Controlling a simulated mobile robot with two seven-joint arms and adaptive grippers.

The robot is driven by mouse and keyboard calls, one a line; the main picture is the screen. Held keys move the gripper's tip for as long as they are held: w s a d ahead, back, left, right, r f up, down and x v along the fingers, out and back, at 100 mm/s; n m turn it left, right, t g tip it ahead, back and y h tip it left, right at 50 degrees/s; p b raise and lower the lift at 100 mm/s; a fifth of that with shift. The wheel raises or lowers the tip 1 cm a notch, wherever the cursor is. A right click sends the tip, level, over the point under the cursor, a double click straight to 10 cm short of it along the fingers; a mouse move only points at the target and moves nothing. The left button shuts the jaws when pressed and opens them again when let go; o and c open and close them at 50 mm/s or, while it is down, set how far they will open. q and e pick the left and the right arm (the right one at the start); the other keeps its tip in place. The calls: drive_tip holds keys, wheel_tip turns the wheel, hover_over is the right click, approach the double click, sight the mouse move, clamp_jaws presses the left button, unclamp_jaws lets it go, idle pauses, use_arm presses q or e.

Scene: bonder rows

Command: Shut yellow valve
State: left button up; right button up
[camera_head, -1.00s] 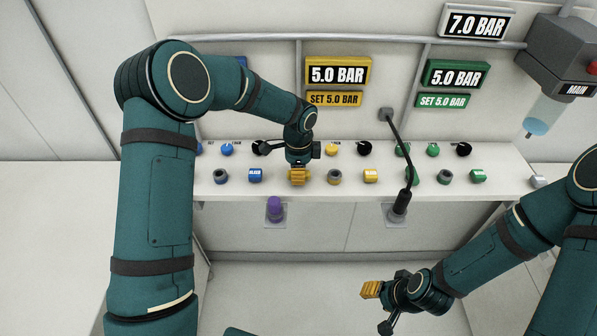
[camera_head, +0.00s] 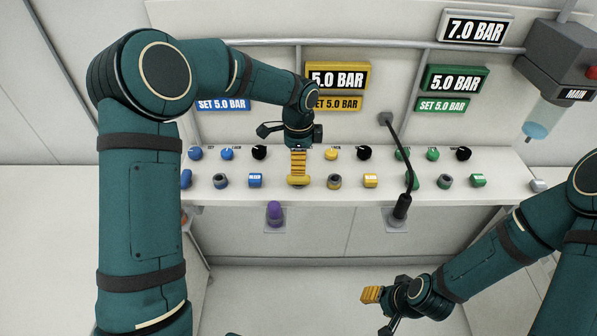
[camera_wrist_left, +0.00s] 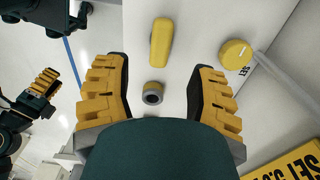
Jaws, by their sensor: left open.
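The yellow valve (camera_head: 299,181) shows as a long rounded yellow handle on the white bench, lying along the row of fittings. In the left wrist view the valve (camera_wrist_left: 160,43) is beyond and between the fingers, with no finger touching it. My left gripper (camera_head: 299,162) is above the bench just behind the valve in the head view. In the left wrist view its ribbed yellow fingers (camera_wrist_left: 160,75) are spread wide with nothing held. My right gripper (camera_head: 371,294) hangs low at the front right, away from the bench; its opening does not show.
A grey-ringed fitting (camera_head: 334,181) and a yellow button block (camera_head: 370,181) stand right of the valve. A yellow knob (camera_head: 331,153) is behind. Blue fittings (camera_head: 255,180) are to the left. A black stalk (camera_head: 401,205) and a purple cylinder (camera_head: 275,212) stand in front.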

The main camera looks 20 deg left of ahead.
use_arm(q)
wheel_tip(320, 180, up, 5)
drive_tip(key=shift+r, duration=0.1)
idle(0.6)
